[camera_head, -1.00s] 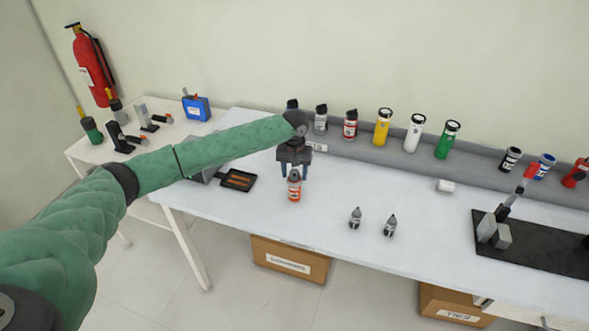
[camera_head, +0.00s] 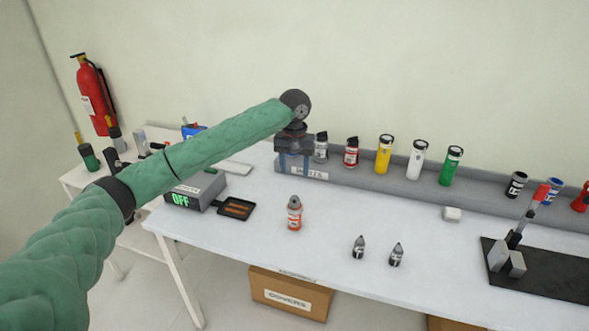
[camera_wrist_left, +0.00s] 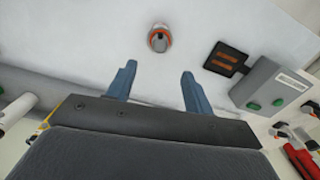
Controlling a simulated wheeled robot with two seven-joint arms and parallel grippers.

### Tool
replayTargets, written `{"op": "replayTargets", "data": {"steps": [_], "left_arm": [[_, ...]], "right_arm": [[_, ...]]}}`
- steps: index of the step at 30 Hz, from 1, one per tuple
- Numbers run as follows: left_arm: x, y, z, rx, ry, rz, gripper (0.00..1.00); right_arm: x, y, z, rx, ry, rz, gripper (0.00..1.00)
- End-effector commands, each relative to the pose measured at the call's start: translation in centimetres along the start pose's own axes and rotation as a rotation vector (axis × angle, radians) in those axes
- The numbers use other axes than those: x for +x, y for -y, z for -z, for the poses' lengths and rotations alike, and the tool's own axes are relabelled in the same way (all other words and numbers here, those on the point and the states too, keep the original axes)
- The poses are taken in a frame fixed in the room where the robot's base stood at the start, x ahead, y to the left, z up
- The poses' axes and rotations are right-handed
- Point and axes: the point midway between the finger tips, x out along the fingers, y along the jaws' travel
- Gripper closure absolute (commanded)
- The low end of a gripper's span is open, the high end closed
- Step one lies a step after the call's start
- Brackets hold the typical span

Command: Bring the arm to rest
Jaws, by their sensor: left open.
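My left arm (camera_head: 170,165) is green and reaches in from the left in the head view. My left gripper (camera_head: 293,172) hangs from its end, open and empty, above the back part of the white table (camera_head: 220,232). In the left wrist view its two blue fingers (camera_wrist_left: 157,88) stand apart with nothing between them. An orange-red bottle with a grey top (camera_head: 294,215) stands upright on the table, in front of and below the gripper. It also shows beyond the fingers in the left wrist view (camera_wrist_left: 159,38). My right gripper is not in view.
A grey box reading OFF (camera_head: 198,188) and a black tray (camera_head: 236,209) are left of the bottle. Several bottles line the grey back ledge (camera_head: 400,180). Two small dark-tipped bottles (camera_head: 377,252) stand at the front. A black mat (camera_head: 540,272) with a red-handled device is right.

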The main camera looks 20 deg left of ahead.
Motion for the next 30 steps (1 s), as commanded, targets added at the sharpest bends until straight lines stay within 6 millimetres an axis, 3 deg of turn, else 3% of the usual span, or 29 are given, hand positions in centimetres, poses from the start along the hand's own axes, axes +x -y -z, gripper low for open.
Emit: {"op": "replayTargets", "data": {"steps": [11,16,20,30], "left_arm": [[-0.5,0.0,0.0,0.0,0.001,0.0,0.48],[0.3,-0.5,-0.4,0.015,0.0,-0.003,0.48],[2.6,-2.2,-1.7,0.063,-0.006,-0.019,0.48],[10.4,-7.5,-7.6,0.229,-0.052,-0.093,0.48]], "right_arm": [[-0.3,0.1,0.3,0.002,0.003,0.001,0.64],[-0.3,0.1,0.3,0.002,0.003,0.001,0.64],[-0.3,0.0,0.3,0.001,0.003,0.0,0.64],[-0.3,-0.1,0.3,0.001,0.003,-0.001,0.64]]}}
